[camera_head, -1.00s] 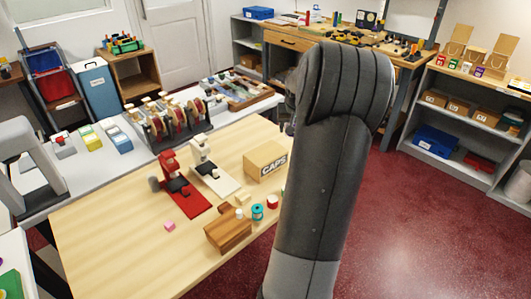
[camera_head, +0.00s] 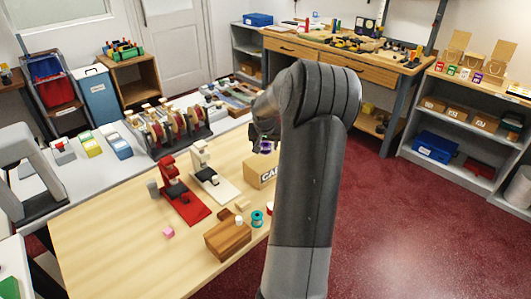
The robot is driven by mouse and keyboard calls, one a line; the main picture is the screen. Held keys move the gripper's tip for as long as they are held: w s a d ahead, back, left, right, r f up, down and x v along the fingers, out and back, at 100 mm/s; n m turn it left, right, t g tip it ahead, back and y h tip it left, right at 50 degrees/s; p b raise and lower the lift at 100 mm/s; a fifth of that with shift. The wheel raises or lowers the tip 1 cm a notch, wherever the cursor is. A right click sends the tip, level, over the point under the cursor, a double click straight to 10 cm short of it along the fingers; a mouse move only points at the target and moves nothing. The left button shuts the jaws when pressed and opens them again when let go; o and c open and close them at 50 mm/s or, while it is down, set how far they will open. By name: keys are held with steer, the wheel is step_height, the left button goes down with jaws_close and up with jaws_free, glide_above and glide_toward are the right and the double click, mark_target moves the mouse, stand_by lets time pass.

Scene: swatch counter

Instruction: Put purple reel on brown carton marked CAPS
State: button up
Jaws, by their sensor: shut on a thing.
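The brown carton marked CAPS (camera_head: 258,178) stands on the wooden table, its right side and part of its lettering hidden behind my arm. My gripper (camera_head: 265,143) is over the carton's top, pointing down, partly covered by my arm. It is shut on the purple reel (camera_head: 266,147), of which only a small part shows. The reel appears just above the carton's top; I cannot tell if they touch.
A red press (camera_head: 180,190) and a cream press (camera_head: 208,172) stand left of the carton. The table's left front is clear.

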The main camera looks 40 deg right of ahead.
mark_target(266, 159)
steer(key=shift+f, duration=1.7)
steer(key=shift+f, duration=0.15)
steer(key=o, duration=1)
